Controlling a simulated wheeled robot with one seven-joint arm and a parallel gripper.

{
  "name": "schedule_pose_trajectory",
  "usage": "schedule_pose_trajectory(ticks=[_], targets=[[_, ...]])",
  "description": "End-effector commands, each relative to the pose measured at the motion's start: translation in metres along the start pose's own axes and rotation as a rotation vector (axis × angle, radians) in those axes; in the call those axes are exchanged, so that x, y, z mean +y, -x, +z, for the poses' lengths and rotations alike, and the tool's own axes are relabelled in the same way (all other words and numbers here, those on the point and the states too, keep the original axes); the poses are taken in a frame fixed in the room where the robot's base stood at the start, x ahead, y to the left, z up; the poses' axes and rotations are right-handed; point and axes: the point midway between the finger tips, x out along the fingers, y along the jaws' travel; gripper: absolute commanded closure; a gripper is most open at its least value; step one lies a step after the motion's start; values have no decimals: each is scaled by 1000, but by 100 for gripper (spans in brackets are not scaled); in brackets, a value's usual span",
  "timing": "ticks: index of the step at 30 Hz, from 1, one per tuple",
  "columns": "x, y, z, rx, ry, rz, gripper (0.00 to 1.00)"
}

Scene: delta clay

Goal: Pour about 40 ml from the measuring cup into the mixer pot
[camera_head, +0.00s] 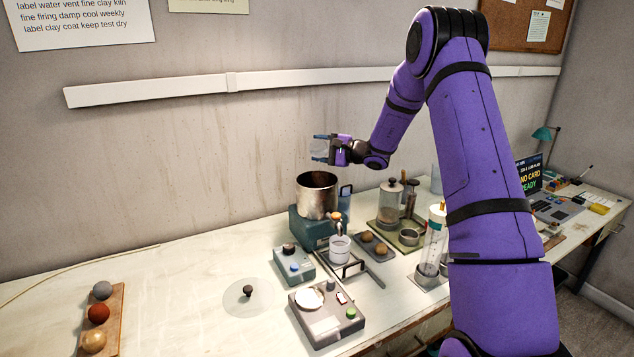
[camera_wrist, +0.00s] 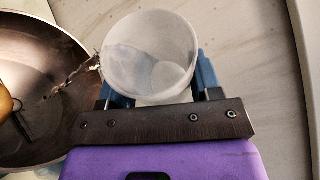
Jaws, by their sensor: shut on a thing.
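The measuring cup (camera_wrist: 150,50) is clear and whitish, with its open mouth showing in the wrist view. My gripper (camera_wrist: 163,88) is shut on it, a blue finger on either side. In the head view, my gripper (camera_head: 325,148) holds the cup (camera_head: 319,149) above the mixer pot. The mixer pot (camera_head: 316,202) is a metal pot, also visible at the left of the wrist view (camera_wrist: 60,135). A thin, broken grey stream (camera_wrist: 75,80) runs from the cup's left rim down over the pot. The cup appears tilted toward the pot; its liquid level is unclear.
The pot stands on a teal base (camera_head: 306,232).

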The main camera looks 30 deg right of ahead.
Motion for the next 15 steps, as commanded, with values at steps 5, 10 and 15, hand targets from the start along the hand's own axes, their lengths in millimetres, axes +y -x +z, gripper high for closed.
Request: schedule_pose_trajectory(ticks=[5, 10, 15], targets=[[1, 0, -1, -2, 13, -6, 67], [1, 0, -4, -3, 27, -12, 67], [1, -1, -6, -6, 42, -19, 67]])
